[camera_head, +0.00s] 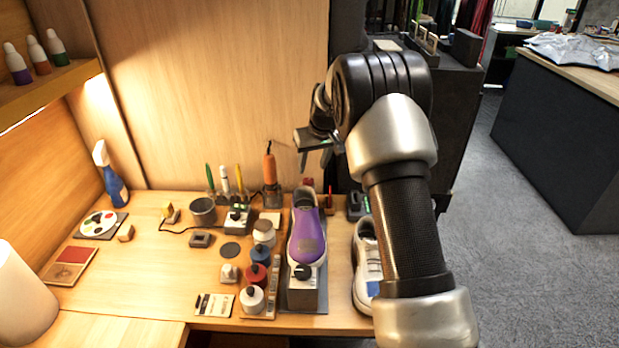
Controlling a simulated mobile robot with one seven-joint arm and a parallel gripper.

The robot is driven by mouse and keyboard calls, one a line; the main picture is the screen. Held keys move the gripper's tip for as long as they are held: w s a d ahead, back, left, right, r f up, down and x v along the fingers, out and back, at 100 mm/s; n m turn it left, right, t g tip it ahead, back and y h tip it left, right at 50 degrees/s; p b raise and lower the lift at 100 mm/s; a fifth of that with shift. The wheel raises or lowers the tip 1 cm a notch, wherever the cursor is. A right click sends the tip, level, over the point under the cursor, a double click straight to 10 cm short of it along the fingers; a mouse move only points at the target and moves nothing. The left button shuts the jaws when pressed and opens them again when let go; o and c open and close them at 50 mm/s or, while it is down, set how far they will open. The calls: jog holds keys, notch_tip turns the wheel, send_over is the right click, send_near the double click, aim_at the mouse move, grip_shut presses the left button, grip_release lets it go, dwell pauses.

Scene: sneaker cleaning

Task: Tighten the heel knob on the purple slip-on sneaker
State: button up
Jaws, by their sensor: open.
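The purple slip-on sneaker (306,238) sits on a grey stand (302,297) near the table's right side. Its opening faces the far side and its white toe faces me. A small red part (308,182) shows just behind the heel; I cannot tell whether it is the heel knob. A black knob (302,271) sits at the toe end of the stand. My gripper (314,163) is open, pointing down above and beyond the heel, apart from the sneaker. Its fingers are small and dark here, and nothing shows between them.
A white sneaker (366,265) stands to the right, partly behind my arm. Several paint jars (259,277) line the left side. An orange-handled tool (270,170) stands upright left of my gripper. A spray bottle (111,177) is far left. The wooden wall is behind.

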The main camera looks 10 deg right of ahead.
aim_at(309, 180)
jog(key=x, duration=0.8)
jog(key=shift+c, duration=0.4)
jog(key=c, duration=0.9)
jog(key=shift+a+m+h, duration=0.15)
jog(key=shift+m+h, duration=0.15)
jog(key=shift+m, duration=0.5)
jog(key=shift+c, duration=0.2)
jog(key=o, duration=1)
jog(key=shift+r, duration=0.1)
jog(key=v, duration=1.7)
jog(key=shift+s+r, duration=0.1)
jog(key=shift+r, duration=0.05)
